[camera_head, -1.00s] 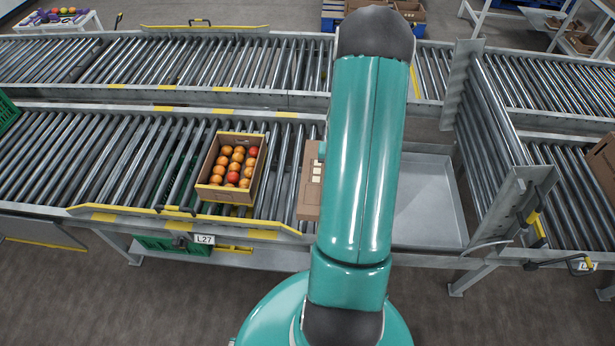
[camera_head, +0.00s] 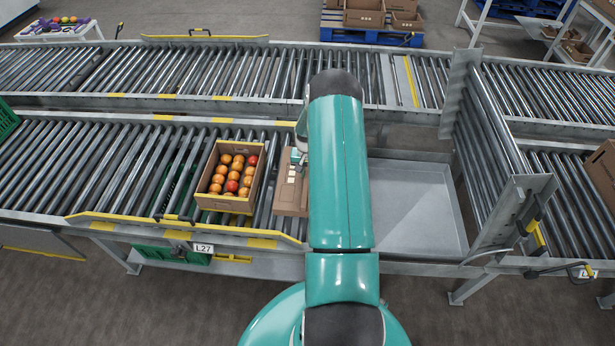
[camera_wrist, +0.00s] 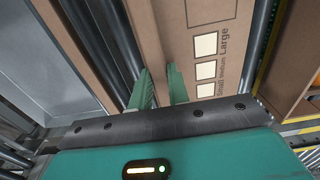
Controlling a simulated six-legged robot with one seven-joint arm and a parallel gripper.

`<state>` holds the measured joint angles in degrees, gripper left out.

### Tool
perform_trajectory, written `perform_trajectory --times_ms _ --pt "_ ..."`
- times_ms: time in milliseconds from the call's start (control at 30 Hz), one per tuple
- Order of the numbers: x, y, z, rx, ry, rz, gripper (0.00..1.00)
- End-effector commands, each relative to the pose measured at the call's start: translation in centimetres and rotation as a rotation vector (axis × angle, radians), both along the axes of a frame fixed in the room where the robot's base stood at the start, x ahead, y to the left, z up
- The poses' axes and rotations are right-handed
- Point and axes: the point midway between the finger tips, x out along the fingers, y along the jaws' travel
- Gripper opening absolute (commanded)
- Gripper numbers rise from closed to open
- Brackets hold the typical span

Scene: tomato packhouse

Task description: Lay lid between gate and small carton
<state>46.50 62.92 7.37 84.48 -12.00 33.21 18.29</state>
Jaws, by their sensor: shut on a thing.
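The brown cardboard lid (camera_head: 287,203), with a column of pale label squares, is just right of an open carton (camera_head: 225,204) of orange-red fruit on the near rollers. My gripper (camera_wrist: 161,88) is shut on the lid's edge in the wrist view, where the lid (camera_wrist: 175,45) shows printed size words. My arm hides the lid's right side in the head view. I cannot tell whether the lid touches the rollers. The fruit carton also shows at the wrist view's right edge (camera_wrist: 290,60). A raised roller gate (camera_head: 486,125) stands at the right.
A grey metal tray (camera_head: 415,165) lies between my arm and the raised gate. A yellow-edged rail (camera_head: 130,222) runs along the near conveyor's front. Another brown carton (camera_head: 602,172) is at the right edge. Rollers left of the fruit carton are clear.

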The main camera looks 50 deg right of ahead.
Motion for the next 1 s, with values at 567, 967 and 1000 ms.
perform_trajectory --times_ms 567,967,1000 --pt "-0.2 0.0 -2.8 0.002 0.003 0.0 0.25" --pt "-0.2 0.0 -2.5 0.001 0.002 0.0 0.39" --pt "-0.2 0.0 -2.2 0.001 0.001 0.0 0.39"
